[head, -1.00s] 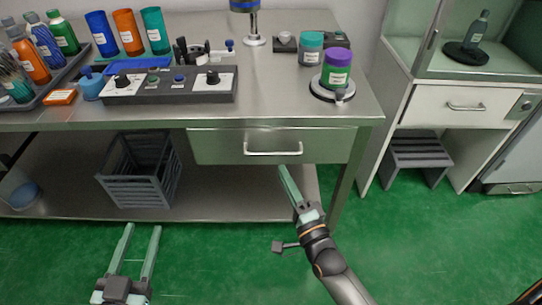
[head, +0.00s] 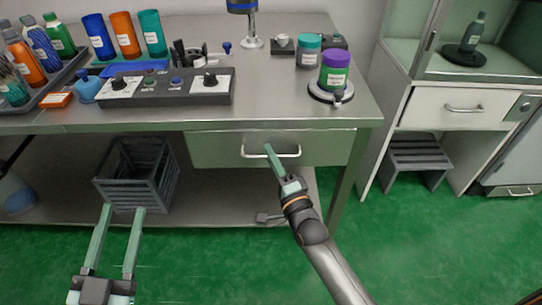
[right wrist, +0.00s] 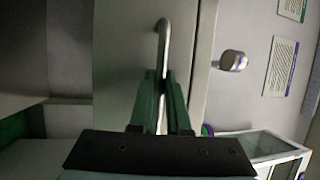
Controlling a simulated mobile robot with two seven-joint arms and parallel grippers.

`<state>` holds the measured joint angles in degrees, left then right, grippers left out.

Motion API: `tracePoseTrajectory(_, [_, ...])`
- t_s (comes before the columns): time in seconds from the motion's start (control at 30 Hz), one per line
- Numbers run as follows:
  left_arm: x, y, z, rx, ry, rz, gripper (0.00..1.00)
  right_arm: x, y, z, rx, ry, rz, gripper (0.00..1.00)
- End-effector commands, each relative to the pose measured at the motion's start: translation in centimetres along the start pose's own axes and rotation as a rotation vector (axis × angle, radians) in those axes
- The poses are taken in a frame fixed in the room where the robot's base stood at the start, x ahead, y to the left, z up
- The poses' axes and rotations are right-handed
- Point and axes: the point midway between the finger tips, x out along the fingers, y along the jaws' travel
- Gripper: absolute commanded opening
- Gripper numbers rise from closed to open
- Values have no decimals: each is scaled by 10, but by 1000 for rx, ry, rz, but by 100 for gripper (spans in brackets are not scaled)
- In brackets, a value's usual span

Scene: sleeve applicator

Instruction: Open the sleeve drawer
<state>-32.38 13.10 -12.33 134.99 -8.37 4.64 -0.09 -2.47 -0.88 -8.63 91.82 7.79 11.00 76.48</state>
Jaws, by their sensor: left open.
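The sleeve drawer (head: 225,148) is a flat metal front under the right part of the steel bench, and it looks closed. Its pale bar handle (head: 286,154) also shows upright in the right wrist view (right wrist: 163,42). My right gripper (head: 268,150) is at the handle, with its green fingers turned edge-on in the head view. In the right wrist view the fingers (right wrist: 161,85) are close together, one on each side of the bar. My left gripper (head: 124,207) is open and empty, low at the left, in front of the lower shelf.
A grey crate (head: 135,178) stands on the lower shelf near my left gripper. The bench top (head: 270,100) carries a control box (head: 165,87), several bottles and a purple-green jar (head: 334,72) on a round stand. A cabinet (head: 420,100) and step stool (head: 415,160) stand at right.

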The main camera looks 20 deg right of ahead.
Motion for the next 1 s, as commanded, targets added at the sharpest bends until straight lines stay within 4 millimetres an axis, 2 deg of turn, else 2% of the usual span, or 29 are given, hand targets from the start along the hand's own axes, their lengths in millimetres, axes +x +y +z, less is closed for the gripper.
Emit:
tracePoseTrajectory(0.1, [0, 0, 0, 0, 0, 0, 50, 0, 0, 0, 0, 0, 0, 0])
tracePoseTrajectory(1.0, [0, 0, 1, -1, -2, 0, 50, 0, 0, 0, -1, 0, 0, 0])
